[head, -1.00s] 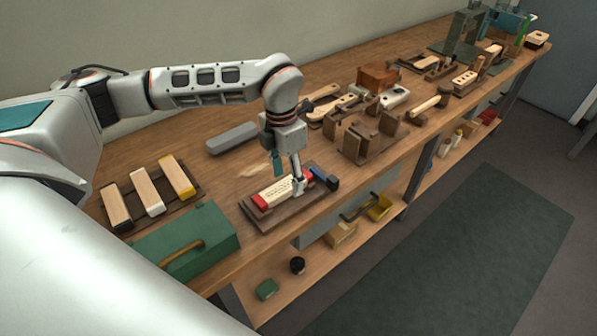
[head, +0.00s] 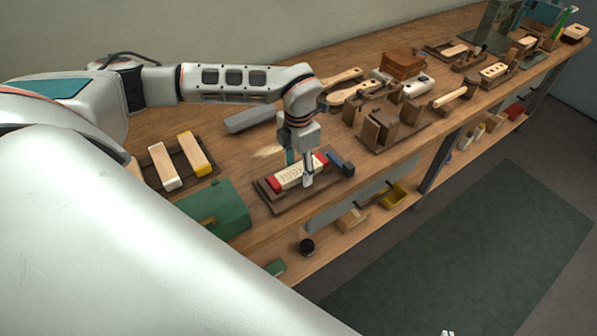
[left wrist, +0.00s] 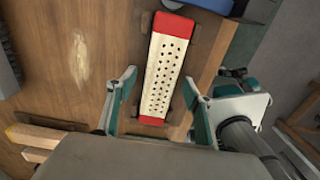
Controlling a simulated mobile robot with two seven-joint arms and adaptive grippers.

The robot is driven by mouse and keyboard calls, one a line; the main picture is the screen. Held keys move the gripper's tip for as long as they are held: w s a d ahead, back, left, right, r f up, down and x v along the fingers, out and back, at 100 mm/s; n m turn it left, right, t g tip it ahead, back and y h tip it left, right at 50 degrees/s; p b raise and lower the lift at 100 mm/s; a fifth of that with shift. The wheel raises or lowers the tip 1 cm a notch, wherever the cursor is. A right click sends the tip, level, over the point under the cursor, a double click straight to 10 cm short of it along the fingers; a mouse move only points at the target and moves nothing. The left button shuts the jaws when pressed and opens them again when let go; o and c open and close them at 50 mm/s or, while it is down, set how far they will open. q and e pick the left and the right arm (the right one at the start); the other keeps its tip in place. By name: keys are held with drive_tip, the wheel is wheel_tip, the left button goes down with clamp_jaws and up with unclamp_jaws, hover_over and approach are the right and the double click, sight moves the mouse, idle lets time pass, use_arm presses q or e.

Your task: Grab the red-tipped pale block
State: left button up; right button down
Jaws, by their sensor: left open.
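The red-tipped pale block (head: 287,179) lies in a dark wooden tray (head: 277,207) near the bench's front edge. It has a pale body with rows of dark holes and a red cap at each end. My left gripper (head: 299,169) is open over it, pointing down, one finger on each long side. In the left wrist view the block (left wrist: 168,62) runs lengthwise between the spread teal fingers of the gripper (left wrist: 159,103), its near red end level with them. Gaps show on both sides. My right gripper does not show clearly.
A dark blue piece (head: 341,164) stands at the tray's right end. A green box (head: 222,205) and a rack with pale blocks (head: 165,168) are to the left. A grey bar (head: 250,118) lies behind. Wooden fixtures (head: 380,127) stand to the right.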

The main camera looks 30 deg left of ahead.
use_arm(q)
drive_tip(key=c, duration=1.3)
drive_tip(key=shift+r, duration=0.1)
